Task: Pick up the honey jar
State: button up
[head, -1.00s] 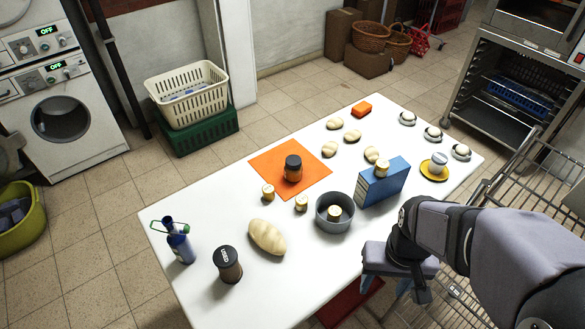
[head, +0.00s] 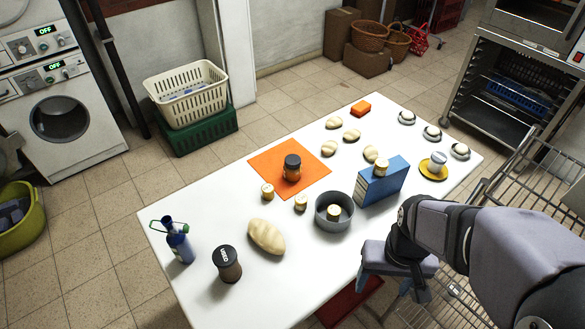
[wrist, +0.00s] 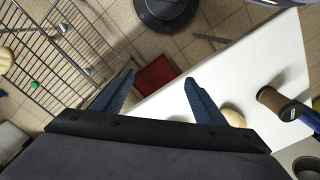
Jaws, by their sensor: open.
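A jar with a black lid and an amber-brown body (head: 292,170) stands upright on an orange mat (head: 264,155) on the white table. My gripper (wrist: 159,77) is open and empty, pointing down near the table's front right edge, apart from every jar. The wrist view does not show the mat.
A loaf (head: 267,237), a black-lidded brown container (head: 228,265) and a blue bottle (head: 179,246) stand on the left of the white table (head: 210,205). A yellow saucer (head: 434,174) with a cup and several rolls are at the right. A wire cart (head: 500,185) stands beside the table.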

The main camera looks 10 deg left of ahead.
aim_at(292, 166)
jog(key=w+a+f+t+b, duration=0.2)
jog(key=w+a, duration=0.2)
jog(key=w, duration=0.4)
jog(key=w+a+f+t+y+b, duration=0.1)
jog(key=w+a+f+t+b, duration=0.1)
jog(key=w+a, duration=0.3)
jog(key=w+a+f+n+t+y+b, duration=0.1)
jog(key=w+a, duration=0.4)
jog(key=w, duration=0.7)
jog(key=shift+f+t+b, duration=0.55)
jog(key=shift+t+b, duration=0.1)
jog(key=shift+t, duration=0.35)
jog(key=w+a+f+t+b, duration=0.1)
jog(key=w+a+t, duration=0.1)
jog(key=w+a, duration=0.1)
jog(key=w+a+f+t+b, duration=0.1)
jog(key=w+a+t+b, duration=0.1)
jog(key=w, duration=0.3)
jog(key=w+a+f+t+h+b, duration=0.1)
jog(key=w+a+t, duration=0.1)
jog(key=w+a, duration=0.2)
jog(key=shift+a+f+m+b, duration=0.3)
jog(key=shift+a+f+b, duration=0.1)
jog(key=shift+a, duration=0.2)
jog(key=shift+w+a+f+t+h+b, duration=0.1)
jog(key=shift+w+a+t+h+b, duration=0.35)
jog(key=shift+t, duration=0.35)
jog(key=shift+s, duration=0.1)
jog(key=shift+p+x, duration=0.4)
jog(key=shift+x, duration=0.7)
